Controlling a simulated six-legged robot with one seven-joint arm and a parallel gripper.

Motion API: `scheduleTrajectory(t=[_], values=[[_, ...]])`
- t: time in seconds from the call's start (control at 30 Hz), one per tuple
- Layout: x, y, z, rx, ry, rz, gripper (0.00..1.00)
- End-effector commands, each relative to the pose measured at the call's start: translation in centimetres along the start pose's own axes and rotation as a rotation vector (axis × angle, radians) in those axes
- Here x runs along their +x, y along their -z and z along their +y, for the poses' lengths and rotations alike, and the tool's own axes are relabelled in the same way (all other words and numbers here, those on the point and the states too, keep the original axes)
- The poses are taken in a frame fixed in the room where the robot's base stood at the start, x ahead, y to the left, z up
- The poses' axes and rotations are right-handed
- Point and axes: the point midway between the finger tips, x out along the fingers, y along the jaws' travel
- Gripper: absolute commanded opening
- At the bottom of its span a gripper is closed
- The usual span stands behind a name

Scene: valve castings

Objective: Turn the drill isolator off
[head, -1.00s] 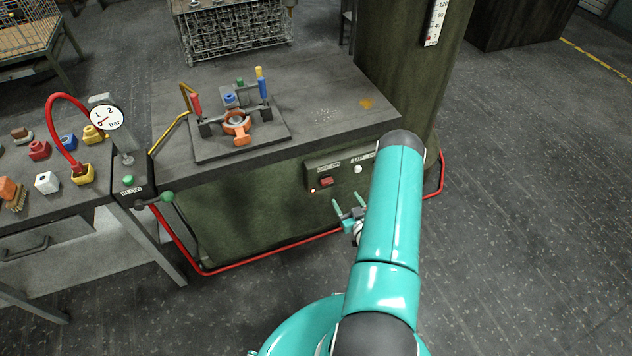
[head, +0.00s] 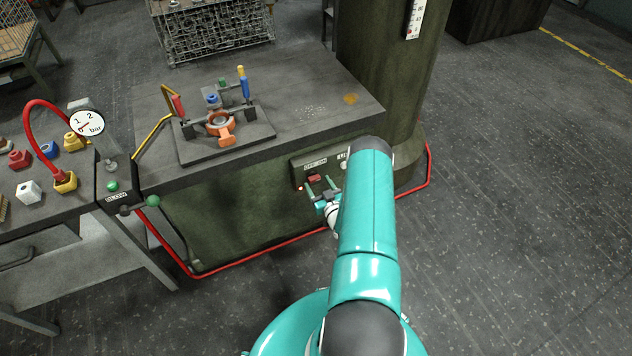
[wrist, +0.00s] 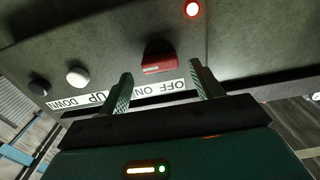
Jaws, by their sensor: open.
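My gripper (head: 320,184) is in front of the panel, close to the switch. In the wrist view its two fingers stand apart with nothing between them, and the switch lies just beyond the fingertips, between their lines. I cannot tell whether the fingertips touch the panel.
A white button (wrist: 78,77) and a black button (wrist: 39,86) sit beside the switch, labelled "UP" and "DOWN". Above, a table holds a clamp fixture with an orange casting (head: 221,125). A red rail (head: 270,251) runs low around the base. A BLOW box (head: 113,187) stands left.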

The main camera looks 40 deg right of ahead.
Motion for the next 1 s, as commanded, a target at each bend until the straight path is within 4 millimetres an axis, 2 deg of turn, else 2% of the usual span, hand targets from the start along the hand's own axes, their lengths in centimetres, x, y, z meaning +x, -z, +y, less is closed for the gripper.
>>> scheduleTrajectory(t=[0.1,0.2,0.47,0.57,0.7,1.0], values=[[1.6,0.0,-0.1,-0.001,0.002,0.0,0.65],[2.2,0.0,-0.1,0.0,0.002,0.0,0.65],[2.4,0.0,-0.1,0.0,0.002,-0.001,0.65],[2.4,0.0,-0.1,0.0,0.002,-0.001,0.5],[2.3,0.0,-0.1,0.0,0.002,-0.001,0.22],[2.3,0.0,-0.1,-0.021,0.003,-0.001,0.21]])
